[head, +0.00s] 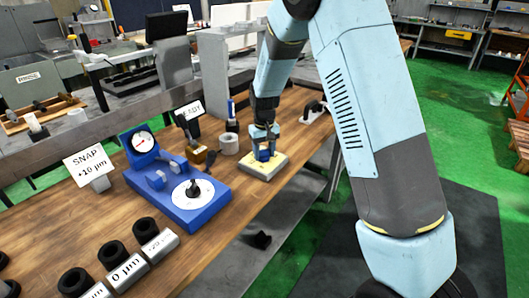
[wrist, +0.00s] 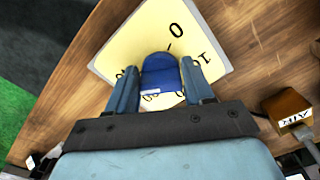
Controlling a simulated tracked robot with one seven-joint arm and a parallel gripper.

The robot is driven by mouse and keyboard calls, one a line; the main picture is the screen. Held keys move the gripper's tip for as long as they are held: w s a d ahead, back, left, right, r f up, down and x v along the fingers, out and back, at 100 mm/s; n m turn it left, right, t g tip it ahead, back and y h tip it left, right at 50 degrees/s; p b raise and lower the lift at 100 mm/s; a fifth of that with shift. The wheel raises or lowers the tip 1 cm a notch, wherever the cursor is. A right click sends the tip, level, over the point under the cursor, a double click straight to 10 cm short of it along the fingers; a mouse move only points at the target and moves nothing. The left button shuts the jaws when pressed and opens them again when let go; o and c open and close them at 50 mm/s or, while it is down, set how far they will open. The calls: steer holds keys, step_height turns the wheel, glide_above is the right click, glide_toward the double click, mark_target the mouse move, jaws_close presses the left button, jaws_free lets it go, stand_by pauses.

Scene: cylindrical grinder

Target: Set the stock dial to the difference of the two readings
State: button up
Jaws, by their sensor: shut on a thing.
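The stock dial is a pale yellow square plate (head: 252,168) with a blue knob (head: 263,154) on it, near the right edge of the wooden table. In the wrist view the blue knob (wrist: 161,72) sits between the fingers of my gripper (wrist: 162,82), which is shut on it. The plate (wrist: 205,25) shows dark numerals around the knob, including a 0 and part of a 10; the others are partly hidden. A blue gauge stand (head: 200,204) has an upright round gauge (head: 143,141) and a flat white dial with a black knob (head: 193,190). A card (head: 90,163) reads "SNAP +10 µm".
Marked metal blocks with black rings (head: 127,270) stand at the front left. A brass block (head: 197,154) and a grey ring (head: 229,144) lie behind the plate; the brass block also shows in the wrist view (wrist: 288,107).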

mark_target(264, 150)
steer(key=o, duration=1)
step_height(264, 150, up, 14)
steer(key=shift+f, duration=0.15)
